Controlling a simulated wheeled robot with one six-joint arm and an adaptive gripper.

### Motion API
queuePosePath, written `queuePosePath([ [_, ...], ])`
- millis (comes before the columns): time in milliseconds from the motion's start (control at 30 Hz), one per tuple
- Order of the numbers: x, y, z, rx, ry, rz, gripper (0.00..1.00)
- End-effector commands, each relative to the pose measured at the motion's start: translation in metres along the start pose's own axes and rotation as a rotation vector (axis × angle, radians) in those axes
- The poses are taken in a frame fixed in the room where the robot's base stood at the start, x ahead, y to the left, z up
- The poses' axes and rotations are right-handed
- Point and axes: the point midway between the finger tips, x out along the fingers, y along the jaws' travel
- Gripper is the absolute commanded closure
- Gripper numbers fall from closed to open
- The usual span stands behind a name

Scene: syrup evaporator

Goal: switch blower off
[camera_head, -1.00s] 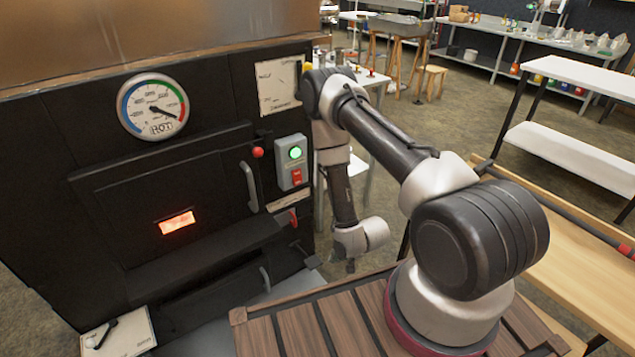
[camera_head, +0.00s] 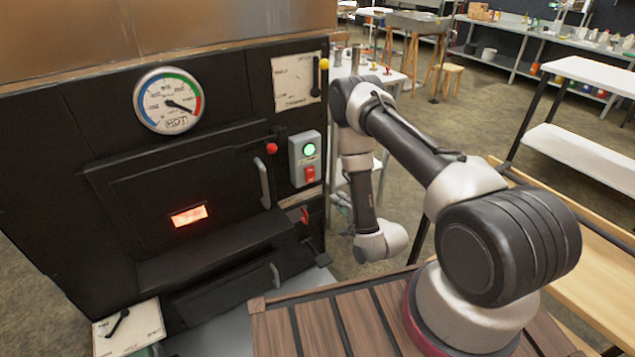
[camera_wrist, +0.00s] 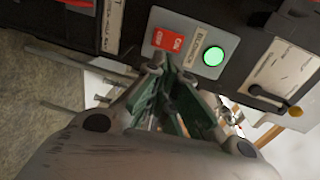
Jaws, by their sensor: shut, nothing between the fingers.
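The blower control is a grey switch box (camera_head: 293,172) on the right edge of the black evaporator front. It has a lit green lamp (camera_head: 309,149) above a red switch (camera_head: 309,174). In the wrist view the red switch (camera_wrist: 168,41) and glowing green lamp (camera_wrist: 213,56) show on the grey plate, just beyond my fingers. My gripper (camera_wrist: 165,72) is shut and empty, its tips just below the red switch in that picture; I cannot tell whether they touch the box.
A door handle (camera_head: 262,182), a red knob (camera_head: 272,148) and a red lever (camera_head: 304,215) are near the box. A dial gauge (camera_head: 168,100) and a lever panel (camera_head: 297,82) with a yellow knob sit higher. A white table (camera_head: 372,72) stands behind my arm.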

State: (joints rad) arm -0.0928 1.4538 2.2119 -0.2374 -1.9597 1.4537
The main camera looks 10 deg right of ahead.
Motion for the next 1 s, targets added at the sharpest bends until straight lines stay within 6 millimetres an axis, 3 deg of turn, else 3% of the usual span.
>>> queuePosePath([
  [167, 0.019, -0.001, 0.001, -0.003, -0.003, -0.004, 1.0],
  [500, 0.091, -0.001, 0.0, -0.003, -0.001, -0.004, 1.0],
  [700, 0.123, -0.001, 0.001, -0.002, -0.001, -0.001, 1.0],
  [1000, 0.139, 0.0, 0.0, -0.002, 0.0, 0.001, 1.0],
])
